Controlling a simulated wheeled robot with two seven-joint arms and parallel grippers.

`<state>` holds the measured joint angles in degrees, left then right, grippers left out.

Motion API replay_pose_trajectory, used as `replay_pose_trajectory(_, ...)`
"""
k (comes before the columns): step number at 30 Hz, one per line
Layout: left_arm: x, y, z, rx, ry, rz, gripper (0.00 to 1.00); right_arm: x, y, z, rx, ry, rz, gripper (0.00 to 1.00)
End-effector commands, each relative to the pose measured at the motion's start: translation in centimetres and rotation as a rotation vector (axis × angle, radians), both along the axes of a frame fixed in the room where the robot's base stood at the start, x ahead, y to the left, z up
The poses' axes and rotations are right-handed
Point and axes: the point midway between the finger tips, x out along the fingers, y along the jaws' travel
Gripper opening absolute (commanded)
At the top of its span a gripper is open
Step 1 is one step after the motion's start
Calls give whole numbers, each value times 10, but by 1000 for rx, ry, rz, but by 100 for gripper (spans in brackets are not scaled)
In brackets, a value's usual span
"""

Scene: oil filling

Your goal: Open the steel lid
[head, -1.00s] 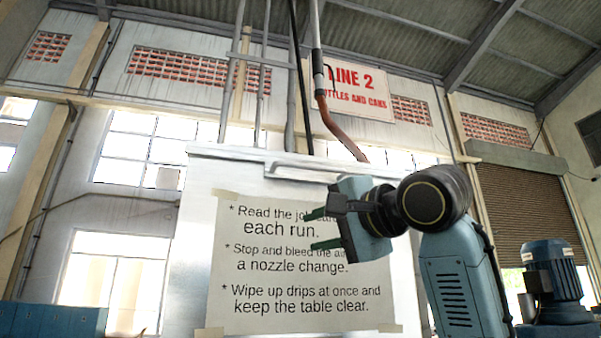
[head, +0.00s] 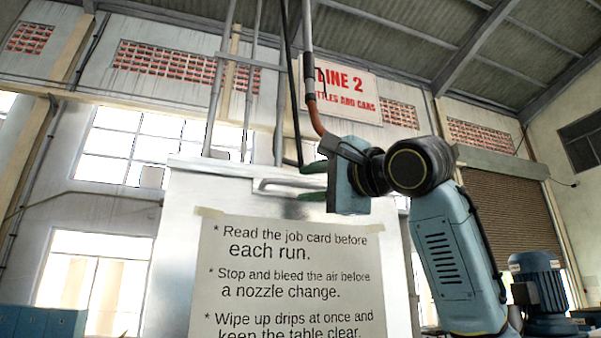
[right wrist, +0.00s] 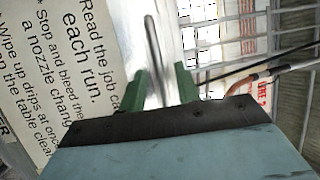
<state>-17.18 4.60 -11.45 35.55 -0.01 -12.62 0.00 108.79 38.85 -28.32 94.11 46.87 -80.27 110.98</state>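The steel lid (head: 215,167) lies flat along the top of a steel cabinet (head: 180,230) in the head view and looks closed. Its bar handle (head: 272,184) runs across the upper front. My right gripper (head: 304,182) is at the right end of this handle, with its green fingers apart, one above and one below the bar's level. In the right wrist view the handle (right wrist: 153,45) runs lengthwise between the open fingers (right wrist: 163,84). I cannot tell whether either finger touches it. My left gripper is not in view.
A paper notice (head: 290,275) is taped to the cabinet front below the handle. A hose (head: 315,117) and dark cable hang behind the lid, close to my right gripper. A blue motor (head: 540,290) stands at the right. The space left of the handle is clear.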

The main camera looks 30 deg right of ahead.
Motion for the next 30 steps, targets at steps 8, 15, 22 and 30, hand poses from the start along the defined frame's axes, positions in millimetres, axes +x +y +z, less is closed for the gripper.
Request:
replay_pose_trajectory(8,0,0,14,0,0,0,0,28,4,5,1,1,0,32)
replay_pose_trajectory(15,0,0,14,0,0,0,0,30,5,5,0,0,0,32)
replay_pose_trajectory(22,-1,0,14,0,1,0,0,29,5,5,0,0,0,12)
replay_pose_trajectory(30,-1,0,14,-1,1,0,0,29,5,5,0,0,0,0)
